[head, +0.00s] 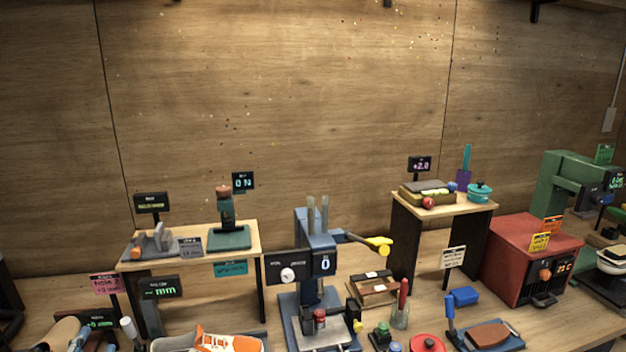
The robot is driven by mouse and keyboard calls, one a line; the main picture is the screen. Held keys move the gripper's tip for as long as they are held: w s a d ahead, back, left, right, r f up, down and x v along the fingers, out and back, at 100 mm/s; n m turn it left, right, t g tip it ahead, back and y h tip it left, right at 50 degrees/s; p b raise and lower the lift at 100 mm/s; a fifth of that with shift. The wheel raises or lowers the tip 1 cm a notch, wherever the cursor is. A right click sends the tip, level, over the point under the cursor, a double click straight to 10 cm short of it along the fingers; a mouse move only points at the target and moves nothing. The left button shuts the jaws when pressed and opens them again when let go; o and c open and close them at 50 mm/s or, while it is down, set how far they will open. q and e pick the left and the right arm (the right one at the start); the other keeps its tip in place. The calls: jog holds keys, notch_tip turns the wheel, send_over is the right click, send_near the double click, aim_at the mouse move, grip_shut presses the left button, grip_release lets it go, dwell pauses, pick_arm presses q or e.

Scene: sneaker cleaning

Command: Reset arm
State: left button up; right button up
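Neither of my grippers shows clearly in the head view, so their state cannot be seen. An orange and white sneaker (228,341) sits at the bottom edge on a grey tray, and its lower part is cut off by the frame. A blue press-like machine (316,262) with a yellow-ended lever (378,244) stands at the middle of the bench, its display reading 0.
A small wooden shelf (190,248) stands at left and another (445,203) at right, both bearing tools. A red box (528,258) and green machine (572,183) stand at far right. A blue brush (463,296) and red lid (427,343) lie in front. Wooden wall behind.

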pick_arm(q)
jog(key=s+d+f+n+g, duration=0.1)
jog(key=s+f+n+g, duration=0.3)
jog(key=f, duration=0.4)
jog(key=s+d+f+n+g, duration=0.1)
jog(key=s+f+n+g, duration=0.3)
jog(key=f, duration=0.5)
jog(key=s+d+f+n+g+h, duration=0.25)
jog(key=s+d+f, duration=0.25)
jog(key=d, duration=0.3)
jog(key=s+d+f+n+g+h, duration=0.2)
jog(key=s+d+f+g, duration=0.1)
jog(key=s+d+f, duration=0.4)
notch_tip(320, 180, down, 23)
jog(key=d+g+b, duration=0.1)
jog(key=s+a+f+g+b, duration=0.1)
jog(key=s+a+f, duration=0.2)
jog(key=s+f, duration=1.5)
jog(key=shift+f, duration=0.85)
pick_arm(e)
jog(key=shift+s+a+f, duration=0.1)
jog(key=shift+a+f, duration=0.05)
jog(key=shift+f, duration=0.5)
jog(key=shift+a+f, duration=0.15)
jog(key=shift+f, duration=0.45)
